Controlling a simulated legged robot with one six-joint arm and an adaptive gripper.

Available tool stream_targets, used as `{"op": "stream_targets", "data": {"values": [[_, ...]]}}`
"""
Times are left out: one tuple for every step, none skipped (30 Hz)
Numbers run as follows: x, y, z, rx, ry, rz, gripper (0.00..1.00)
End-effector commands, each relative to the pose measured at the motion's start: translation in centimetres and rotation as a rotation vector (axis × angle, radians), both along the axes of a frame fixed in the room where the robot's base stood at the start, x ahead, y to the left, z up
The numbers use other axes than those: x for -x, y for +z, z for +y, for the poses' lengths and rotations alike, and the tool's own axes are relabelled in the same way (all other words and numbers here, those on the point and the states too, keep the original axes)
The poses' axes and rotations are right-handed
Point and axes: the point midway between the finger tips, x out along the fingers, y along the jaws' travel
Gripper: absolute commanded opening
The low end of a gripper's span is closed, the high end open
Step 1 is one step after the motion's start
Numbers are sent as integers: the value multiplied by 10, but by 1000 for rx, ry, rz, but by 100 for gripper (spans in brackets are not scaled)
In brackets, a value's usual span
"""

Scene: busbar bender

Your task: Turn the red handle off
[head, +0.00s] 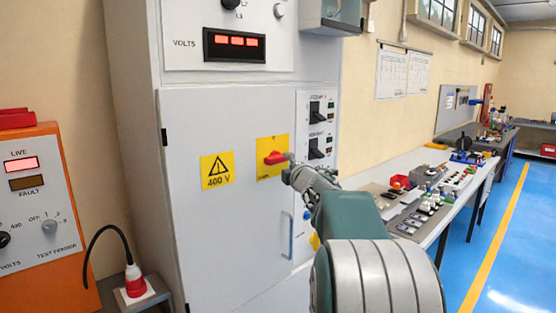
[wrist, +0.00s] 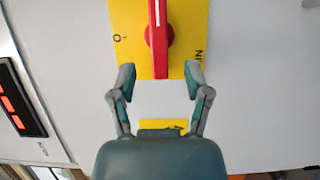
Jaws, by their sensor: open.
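The red handle (head: 274,158) is a rotary handle on a yellow plate (head: 266,141) on the grey cabinet door. In the head view it lies roughly level. In the wrist view the red handle (wrist: 158,38) runs up and down the picture, with a white line on its upper part. Marks show on the yellow plate (wrist: 190,18) at both sides of the handle. In the head view my gripper (head: 289,167) is just right of the handle.
A yellow 400 V warning label (head: 217,170) is left of the handle. A door pull (head: 291,236) and a black switch column (head: 317,130) are to the right. An orange test feeder (head: 40,215) stands at left. A cluttered bench (head: 400,170) runs along the right wall.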

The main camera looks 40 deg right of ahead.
Motion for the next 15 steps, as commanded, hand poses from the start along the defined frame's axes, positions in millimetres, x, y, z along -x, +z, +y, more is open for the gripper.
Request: {"op": "stream_targets", "data": {"values": [[-10,-1,-3,0,1,1,63],[-15,-1,-4,0,1,1,63],[-21,-1,-6,0,2,1,63],[-26,-1,-8,1,1,0,63],[-31,-1,-10,-1,1,1,63],[-37,-1,-12,-1,0,0,63],[-41,-1,-13,-1,0,0,63],[-45,-1,-14,0,1,0,63],[-50,-1,-16,0,0,0,63],[-53,-1,-17,-1,0,1,63],[-56,0,-18,-1,0,0,63],[-59,0,-19,-1,0,0,63],[-61,0,-19,0,0,0,63],[-63,0,-19,0,0,0,63],[-64,0,-19,0,0,0,63]]}}
